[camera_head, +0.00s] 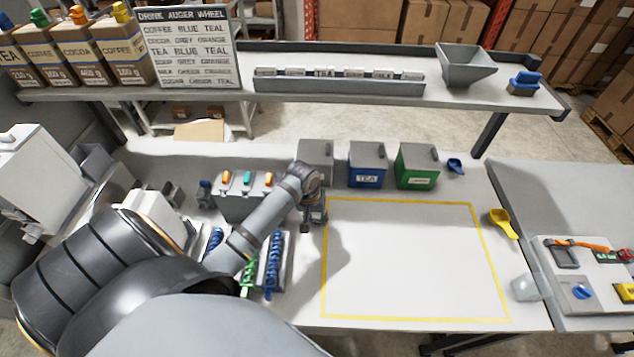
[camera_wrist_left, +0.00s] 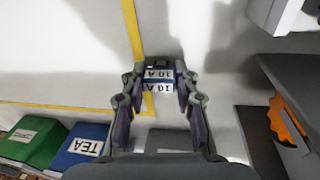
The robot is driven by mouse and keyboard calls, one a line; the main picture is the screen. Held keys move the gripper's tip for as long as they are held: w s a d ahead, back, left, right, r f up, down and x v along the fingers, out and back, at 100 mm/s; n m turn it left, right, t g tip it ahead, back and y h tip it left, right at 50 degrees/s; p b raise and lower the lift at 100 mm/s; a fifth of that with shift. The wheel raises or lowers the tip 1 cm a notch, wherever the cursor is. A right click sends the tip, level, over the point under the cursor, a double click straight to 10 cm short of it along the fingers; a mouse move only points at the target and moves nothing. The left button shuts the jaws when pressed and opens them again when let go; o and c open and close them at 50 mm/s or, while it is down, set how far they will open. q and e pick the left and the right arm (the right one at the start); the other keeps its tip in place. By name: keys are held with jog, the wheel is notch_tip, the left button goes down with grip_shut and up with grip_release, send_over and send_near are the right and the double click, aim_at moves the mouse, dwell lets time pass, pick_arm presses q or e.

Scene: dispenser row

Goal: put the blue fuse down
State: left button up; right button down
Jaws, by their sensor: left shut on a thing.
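My left gripper (camera_head: 313,222) reaches over the white table by the left side of the yellow taped rectangle (camera_head: 323,265). In the left wrist view the same gripper (camera_wrist_left: 160,82) is shut on the blue fuse (camera_wrist_left: 158,76), a small block with white labels reading 10 A. The fuse sits between the fingertips, close to the yellow tape line (camera_wrist_left: 136,45). I cannot tell whether it touches the table. In the head view the fuse is too small and dark to make out. My right gripper is not in view.
Grey (camera_head: 315,157), blue TEA (camera_head: 366,170) and green (camera_head: 417,170) boxes stand behind the rectangle. A grey unit with coloured knobs (camera_head: 240,205) and spiral augers (camera_head: 272,262) lie left. A yellow scoop (camera_head: 504,224) and a cup (camera_head: 525,288) are right. The taped area is clear.

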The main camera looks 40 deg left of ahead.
aim_at(317, 217)
pick_arm(q)
notch_tip(317, 217, up, 4)
jog(key=p, duration=0.6)
jog(key=shift+r, duration=0.15)
jog(key=s+d+r, duration=0.4)
jog(key=s+r, duration=0.4)
jog(key=s, duration=0.5)
jog(key=shift+s+d+r, duration=0.15)
jog(key=shift+s+r, duration=0.05)
jog(key=shift+r, duration=0.1)
